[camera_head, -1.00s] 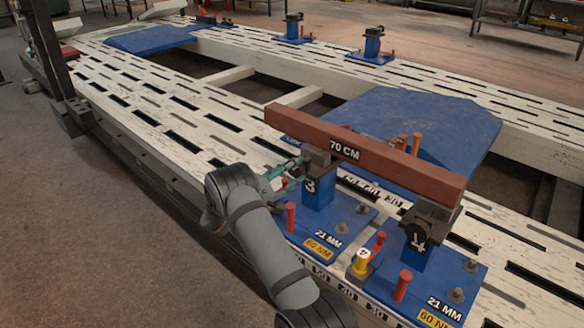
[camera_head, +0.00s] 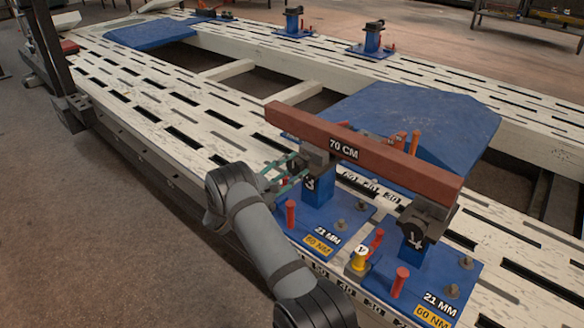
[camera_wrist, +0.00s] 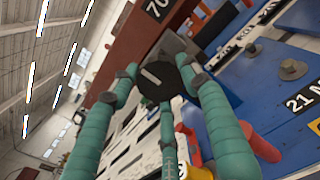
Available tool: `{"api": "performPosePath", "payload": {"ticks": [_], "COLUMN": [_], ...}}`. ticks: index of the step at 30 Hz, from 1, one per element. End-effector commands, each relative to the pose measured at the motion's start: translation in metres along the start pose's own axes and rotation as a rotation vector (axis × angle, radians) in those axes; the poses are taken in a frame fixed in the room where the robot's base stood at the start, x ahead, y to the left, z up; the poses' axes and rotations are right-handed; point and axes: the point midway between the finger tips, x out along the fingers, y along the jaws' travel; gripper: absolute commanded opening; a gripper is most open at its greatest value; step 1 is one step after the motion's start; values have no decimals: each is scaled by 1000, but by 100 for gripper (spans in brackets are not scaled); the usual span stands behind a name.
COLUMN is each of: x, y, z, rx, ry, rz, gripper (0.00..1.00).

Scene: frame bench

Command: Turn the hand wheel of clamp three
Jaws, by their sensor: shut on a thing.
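Clamp three (camera_head: 318,192) is a blue post with a dark head and a "3" label, standing on a blue base plate at the near edge of the bench frame. Its hand wheel is a dark round disc with a pale line across its face, clearest in the wrist view (camera_wrist: 154,79). My gripper (camera_head: 294,170) reaches it from the left. Its teal fingers, also in the wrist view (camera_wrist: 162,84), are closed around the wheel's rim. The head view shows little of the wheel behind the fingers.
A red-brown beam marked "70 CM" (camera_head: 365,157) spans the heads of clamp three and clamp four (camera_head: 413,240), just above my fingers. The floor at left is clear.

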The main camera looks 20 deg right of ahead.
Motion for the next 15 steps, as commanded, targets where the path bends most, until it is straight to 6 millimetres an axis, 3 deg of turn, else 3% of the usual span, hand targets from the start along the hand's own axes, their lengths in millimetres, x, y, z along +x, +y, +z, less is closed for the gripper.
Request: {"api": "performPosePath", "payload": {"ticks": [15], "x": [-2], "y": [0], "z": [-3], "rx": [-41], "ry": [5], "rz": [3], "gripper": [20]}}
